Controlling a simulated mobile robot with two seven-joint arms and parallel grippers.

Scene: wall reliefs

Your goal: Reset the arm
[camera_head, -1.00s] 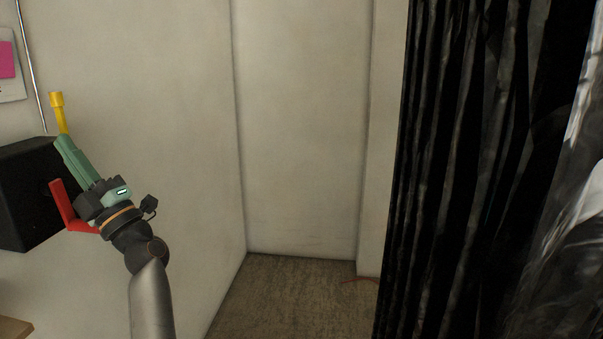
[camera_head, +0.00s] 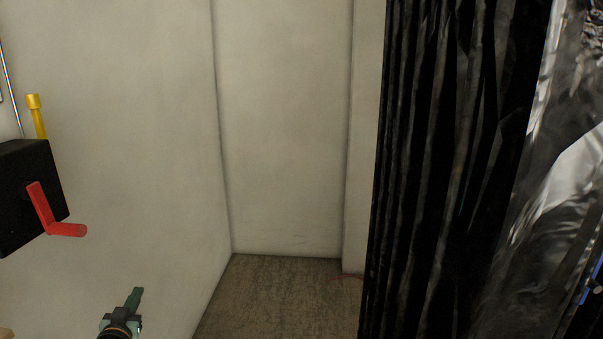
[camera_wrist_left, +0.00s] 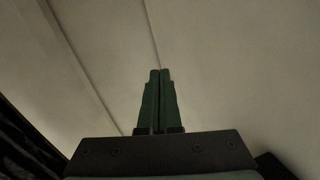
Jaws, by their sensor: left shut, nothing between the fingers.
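My left gripper (camera_head: 135,297) is low at the bottom left of the head view, below and to the right of the black box, apart from it and from the wall fittings. Its green fingers are closed together with nothing between them, as the left wrist view (camera_wrist_left: 160,75) also shows. My right gripper is not in view.
A black box (camera_head: 24,195) with a red crank handle (camera_head: 45,212) is on the left wall, with a yellow post (camera_head: 37,115) above it. A dark curtain (camera_head: 425,170) hangs at the right.

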